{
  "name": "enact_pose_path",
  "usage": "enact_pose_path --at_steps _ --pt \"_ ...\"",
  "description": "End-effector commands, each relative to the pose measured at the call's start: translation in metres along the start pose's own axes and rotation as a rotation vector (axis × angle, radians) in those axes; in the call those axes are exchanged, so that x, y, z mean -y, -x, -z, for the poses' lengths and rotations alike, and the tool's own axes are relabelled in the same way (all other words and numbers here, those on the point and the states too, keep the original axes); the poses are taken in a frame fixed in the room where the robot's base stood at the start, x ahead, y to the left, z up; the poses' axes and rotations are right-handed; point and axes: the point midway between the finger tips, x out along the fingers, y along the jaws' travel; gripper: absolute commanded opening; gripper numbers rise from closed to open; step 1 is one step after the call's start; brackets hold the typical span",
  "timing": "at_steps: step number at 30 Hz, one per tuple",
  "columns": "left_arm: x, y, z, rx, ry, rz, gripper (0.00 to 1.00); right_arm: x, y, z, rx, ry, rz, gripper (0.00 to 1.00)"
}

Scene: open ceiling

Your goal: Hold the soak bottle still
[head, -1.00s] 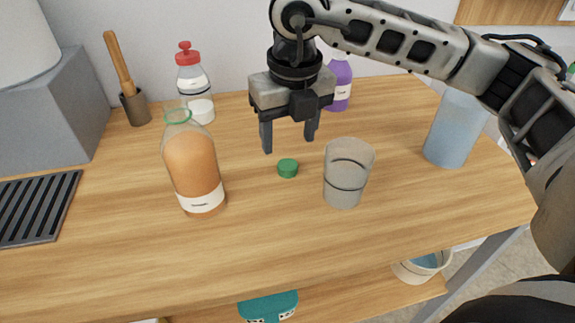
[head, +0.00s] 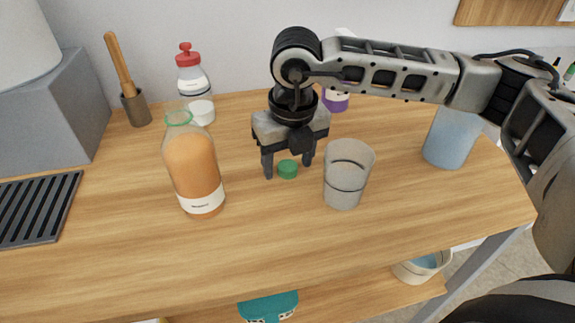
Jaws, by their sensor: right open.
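An uncapped bottle of orange liquid (head: 192,170) with a green neck ring and a white label stands upright on the wooden counter (head: 130,250). I cannot read its label, so I cannot tell whether it is the soak bottle. A small green cap (head: 288,169) lies on the counter to its right. My right gripper (head: 288,167) points down with its fingers open, low over the counter, one on each side of the cap. I cannot tell whether they touch it. Nothing grips the orange bottle. My left gripper is not in view.
A clear glass (head: 348,175) stands close to the right of my right gripper. A blue container (head: 450,140) stands at right. The front counter is clear.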

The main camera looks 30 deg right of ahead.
Motion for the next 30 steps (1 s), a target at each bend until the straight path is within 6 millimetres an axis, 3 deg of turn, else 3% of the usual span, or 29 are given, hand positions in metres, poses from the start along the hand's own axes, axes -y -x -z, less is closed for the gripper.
enact_pose_path --at_steps 6,11,23,30 --pt "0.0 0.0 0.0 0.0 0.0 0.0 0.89 0.0 0.0 0.0 0.0 0.0 0.0 0.55" --pt "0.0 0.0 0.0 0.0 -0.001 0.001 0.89 0.0 0.0 0.0 0.0 0.0 0.0 0.1" --pt "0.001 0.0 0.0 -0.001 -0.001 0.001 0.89 0.0 0.002 0.0 0.0 0.0 0.0 0.1" --pt "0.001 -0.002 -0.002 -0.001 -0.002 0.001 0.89 -0.001 0.02 -0.003 0.003 0.001 -0.002 0.1"
